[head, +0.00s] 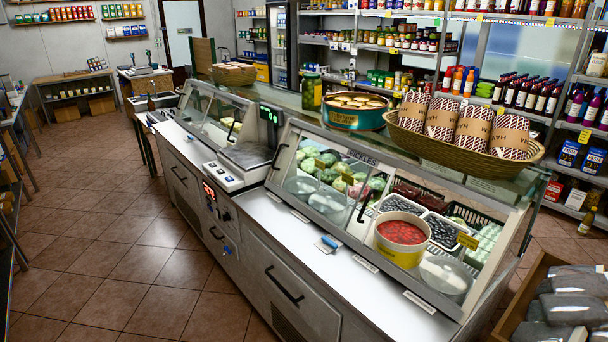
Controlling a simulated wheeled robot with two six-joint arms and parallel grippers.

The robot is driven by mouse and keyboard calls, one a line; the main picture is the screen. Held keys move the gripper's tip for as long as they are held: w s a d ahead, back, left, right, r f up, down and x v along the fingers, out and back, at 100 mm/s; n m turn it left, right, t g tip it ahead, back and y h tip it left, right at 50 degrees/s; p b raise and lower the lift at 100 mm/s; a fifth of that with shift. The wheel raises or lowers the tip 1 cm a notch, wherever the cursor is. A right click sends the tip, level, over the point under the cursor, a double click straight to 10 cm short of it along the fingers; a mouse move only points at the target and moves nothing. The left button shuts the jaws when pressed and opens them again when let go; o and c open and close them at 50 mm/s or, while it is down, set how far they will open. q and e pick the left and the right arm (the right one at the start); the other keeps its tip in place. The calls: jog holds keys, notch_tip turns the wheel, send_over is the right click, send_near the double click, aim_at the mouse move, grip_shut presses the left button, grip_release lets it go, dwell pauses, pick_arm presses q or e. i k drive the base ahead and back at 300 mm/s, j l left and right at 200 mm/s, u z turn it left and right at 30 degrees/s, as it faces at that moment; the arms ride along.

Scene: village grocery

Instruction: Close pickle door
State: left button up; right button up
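The pickle case (357,157), with a "PICKLES" label on its upper frame, is the nearer glass-topped section of the long counter. It has a sloped glass front. One black door handle (275,156) is at its left edge and another black handle (367,206) is near its middle. The right part, over a yellow-and-white tub of red food (402,240), looks uncovered, but the clear glass makes this hard to tell. Green vegetables (325,160) and dark trays show inside. Neither of my grippers is in view.
A scale (245,160) stands left of the case, beside a second glass case (210,105). A basket of wrapped packs (465,150) and a large round tin (355,110) sit on top. A crate (525,300) is at the lower right. The tiled floor (120,230) at left is clear.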

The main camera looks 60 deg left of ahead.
aim_at(386, 168)
jog(key=u, duration=1.75)
